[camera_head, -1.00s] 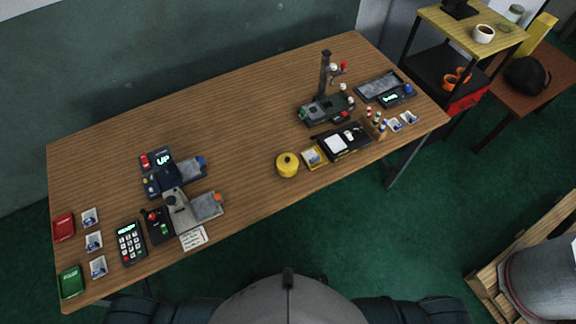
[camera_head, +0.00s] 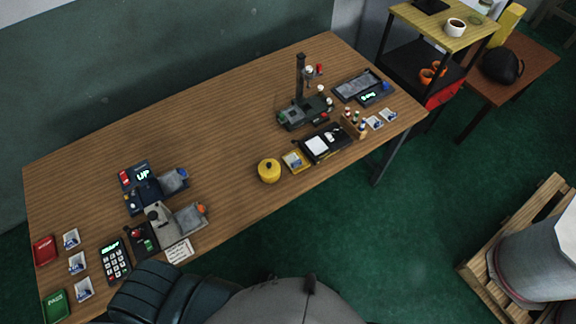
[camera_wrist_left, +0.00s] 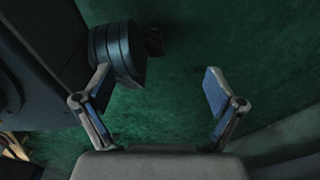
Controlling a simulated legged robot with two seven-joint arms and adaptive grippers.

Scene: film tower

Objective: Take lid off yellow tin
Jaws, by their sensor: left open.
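The yellow tin (camera_head: 269,172) stands upright near the front edge of the wooden table (camera_head: 215,130), right of its middle. Its lid, with a small dark knob (camera_head: 269,163), is on it. My left gripper (camera_wrist_left: 160,88) is open and empty in the left wrist view, over green floor, away from the tin. The head view shows part of my left arm at the table's front edge, but no gripper. My right gripper is not in view.
A yellow-framed card (camera_head: 292,161) and a black box (camera_head: 325,143) lie right of the tin. A dark stand with a post (camera_head: 301,85) rises behind them. Grey and blue devices (camera_head: 180,222) sit at left. The table between them is clear.

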